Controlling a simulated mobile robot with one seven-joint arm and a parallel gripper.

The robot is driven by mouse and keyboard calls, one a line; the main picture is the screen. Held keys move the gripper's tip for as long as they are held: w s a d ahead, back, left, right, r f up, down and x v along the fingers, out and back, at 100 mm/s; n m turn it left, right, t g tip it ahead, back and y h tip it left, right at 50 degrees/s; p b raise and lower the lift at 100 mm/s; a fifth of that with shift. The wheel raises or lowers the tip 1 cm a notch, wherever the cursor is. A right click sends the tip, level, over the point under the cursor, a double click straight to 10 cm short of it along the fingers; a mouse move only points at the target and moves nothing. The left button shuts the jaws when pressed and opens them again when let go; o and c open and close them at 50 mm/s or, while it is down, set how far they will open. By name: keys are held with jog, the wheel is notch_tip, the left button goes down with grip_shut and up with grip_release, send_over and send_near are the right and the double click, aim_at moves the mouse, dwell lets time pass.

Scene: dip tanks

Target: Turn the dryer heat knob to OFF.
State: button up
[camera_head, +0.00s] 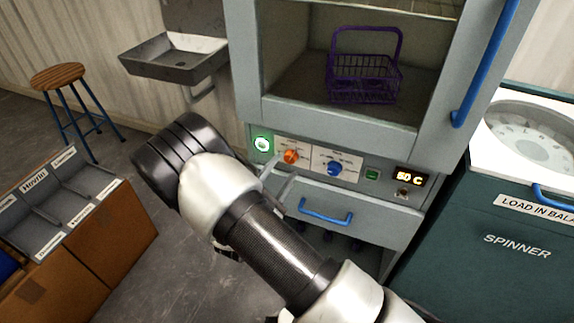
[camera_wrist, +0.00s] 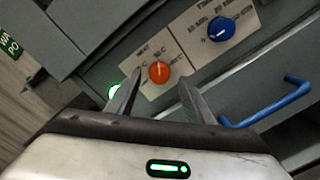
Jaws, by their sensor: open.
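The dryer (camera_head: 410,138) is a grey cabinet with a control strip below its chamber. An orange knob (camera_head: 291,156) sits on a white label plate at the left of the strip; it shows in the wrist view (camera_wrist: 159,72) too. The plate's lettering is too small to read surely. A display (camera_head: 409,177) reads 50 C. My gripper (camera_head: 278,184) is in front of the strip, just below the orange knob. In the wrist view its open fingers (camera_wrist: 157,98) point toward the panel, with the orange knob between and beyond their tips. They appear apart from it.
A blue knob (camera_head: 335,168) is right of the orange one. A green-lit button (camera_head: 263,143) is at its left. A blue drawer handle (camera_head: 326,216) sticks out below. A purple basket (camera_head: 365,78) is in the chamber. The spinner (camera_head: 516,230) stands at right, a wooden cabinet (camera_head: 112,232) at left.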

aim_at(290, 159)
jog(key=shift+x, duration=1.85)
jog(key=c, duration=1.1)
jog(key=shift+o, duration=0.2)
